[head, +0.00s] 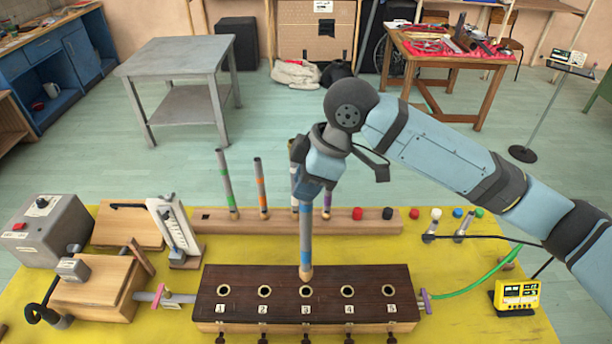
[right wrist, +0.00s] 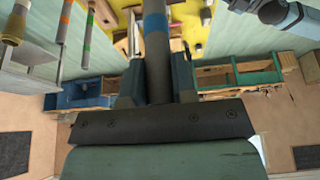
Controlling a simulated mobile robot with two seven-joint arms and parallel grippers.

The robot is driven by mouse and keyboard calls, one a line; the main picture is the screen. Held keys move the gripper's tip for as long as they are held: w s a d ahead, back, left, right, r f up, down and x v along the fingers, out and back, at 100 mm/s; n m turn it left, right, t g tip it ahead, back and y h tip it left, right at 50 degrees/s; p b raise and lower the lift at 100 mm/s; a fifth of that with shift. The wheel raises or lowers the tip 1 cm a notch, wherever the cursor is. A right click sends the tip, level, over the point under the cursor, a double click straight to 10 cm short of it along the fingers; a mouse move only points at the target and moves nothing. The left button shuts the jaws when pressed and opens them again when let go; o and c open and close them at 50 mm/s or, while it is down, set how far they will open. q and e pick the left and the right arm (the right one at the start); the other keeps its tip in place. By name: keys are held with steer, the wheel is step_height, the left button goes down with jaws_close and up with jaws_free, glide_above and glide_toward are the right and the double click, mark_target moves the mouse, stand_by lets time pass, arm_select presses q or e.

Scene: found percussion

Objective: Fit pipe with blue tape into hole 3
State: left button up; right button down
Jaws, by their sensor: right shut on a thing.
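My right gripper (head: 307,188) is shut on the grey pipe with blue tape (head: 306,235) and holds it upright over the dark wooden block (head: 245,312). The pipe's tan lower end is just behind hole 3 (head: 306,291) in the picture, whose opening still shows; I cannot tell whether the end touches the block. In the right wrist view the pipe (right wrist: 156,55) runs between the fingers (right wrist: 157,88), with its blue band beyond them. Numbered holes line the block, 3 in the middle. My left gripper is not in view.
Behind the block, a wooden rack (head: 345,228) holds upright pipes with green (head: 226,185), orange (head: 261,186) and purple tape. Coloured caps lie to the right. A clamp stand (head: 175,228) and grey box (head: 45,230) stand left; a yellow meter (head: 516,296) stands right.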

mark_target(306, 204)
steer(key=shift+f+b, duration=0.55)
steer(key=shift+f, duration=2.25)
steer(key=shift+p, duration=0.55)
steer(key=shift+p, duration=0.55)
steer(key=shift+r, duration=0.1)
